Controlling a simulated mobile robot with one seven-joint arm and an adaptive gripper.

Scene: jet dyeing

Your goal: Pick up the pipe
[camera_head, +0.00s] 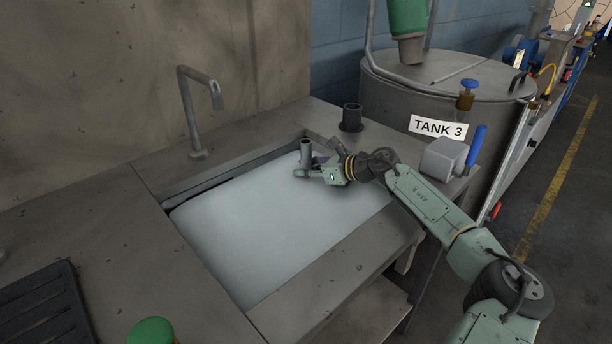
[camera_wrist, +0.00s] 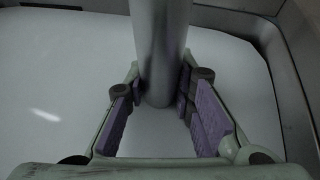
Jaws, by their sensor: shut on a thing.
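The pipe (camera_wrist: 160,45) is a grey metal cylinder, standing roughly upright between the purple-padded fingers of my gripper (camera_wrist: 160,95) in the wrist view. In the head view the pipe (camera_head: 306,153) shows as a short grey tube at the end of my gripper (camera_head: 308,170), over the far right part of the white sink basin (camera_head: 270,215). My gripper is shut on the pipe. Its lower end shows between the fingers in the wrist view; I cannot tell whether it touches the basin.
A faucet (camera_head: 200,110) stands behind the basin. A dark cup-like fitting (camera_head: 351,117) stands on the counter's back right. A grey box with a blue handle (camera_head: 445,158) stands at the right edge, near my arm. A tank (camera_head: 400,97) is beyond.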

